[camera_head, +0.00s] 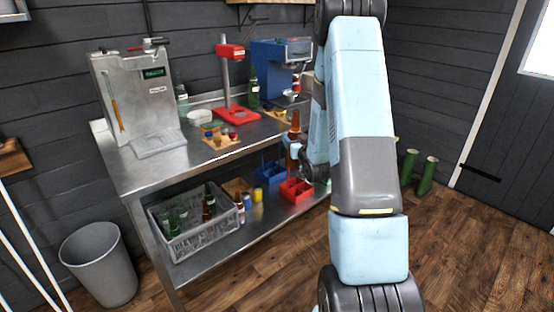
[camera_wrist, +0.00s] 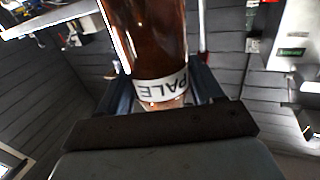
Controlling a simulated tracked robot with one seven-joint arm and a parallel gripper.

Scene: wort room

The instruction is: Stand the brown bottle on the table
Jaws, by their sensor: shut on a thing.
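The brown bottle (camera_head: 295,125) is in my gripper, near the right end of the steel table (camera_head: 185,162) in the head view. It looks roughly upright there; whether its base touches the table is hidden or too small to tell. In the wrist view the brown bottle (camera_wrist: 158,35) fills the middle, with a white band reading "PALE". My gripper (camera_wrist: 163,88) has a finger on each side of it and is shut on it. In the head view my arm hides part of the gripper and the table's right end.
On the tabletop stand a grey machine (camera_head: 125,95), a red stand (camera_head: 238,113), a blue machine (camera_head: 275,65), a green bottle (camera_head: 253,88) and a wooden tray of caps (camera_head: 222,140). The front left top is bare. The lower shelf holds a bottle crate (camera_head: 190,240) and a red bin (camera_head: 296,190).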

